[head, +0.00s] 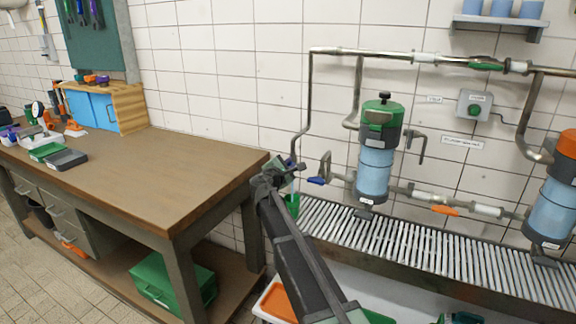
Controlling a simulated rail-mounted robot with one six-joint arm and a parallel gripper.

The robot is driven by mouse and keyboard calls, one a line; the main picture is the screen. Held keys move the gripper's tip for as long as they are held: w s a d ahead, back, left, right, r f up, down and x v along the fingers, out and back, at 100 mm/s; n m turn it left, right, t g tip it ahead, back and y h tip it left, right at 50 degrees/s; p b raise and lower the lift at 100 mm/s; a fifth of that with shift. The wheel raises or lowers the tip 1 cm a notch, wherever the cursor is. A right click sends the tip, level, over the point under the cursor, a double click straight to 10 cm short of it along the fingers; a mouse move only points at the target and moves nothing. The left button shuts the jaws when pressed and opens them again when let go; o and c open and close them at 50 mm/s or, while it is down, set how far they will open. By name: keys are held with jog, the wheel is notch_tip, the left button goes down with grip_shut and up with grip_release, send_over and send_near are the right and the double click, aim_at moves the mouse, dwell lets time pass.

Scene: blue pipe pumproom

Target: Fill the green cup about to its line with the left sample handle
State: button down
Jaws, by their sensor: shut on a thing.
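My gripper (287,170) is at the lower end of the left steel pipe, above the left end of the drain grate. It is shut on a small dark piece there, which looks like the left sample handle; my gripper mostly hides it. The green cup (292,204) is just below and behind the gripper, beside my arm, and is partly covered by it. The cup's line and its fill level cannot be made out. A blue lever (317,181) is just right of the gripper, apart from it.
The slatted drain grate (400,247) runs right under a blue filter housing with a green top (376,150) and an orange lever (445,210). A wooden workbench (150,170) stands close on the left. Bins (274,302) lie below the grate.

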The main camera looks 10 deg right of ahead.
jog(key=c, duration=1.2)
grip_release()
jog(key=v, duration=1)
jog(key=shift+s+a, duration=0.3)
jog(key=shift+r, duration=0.1)
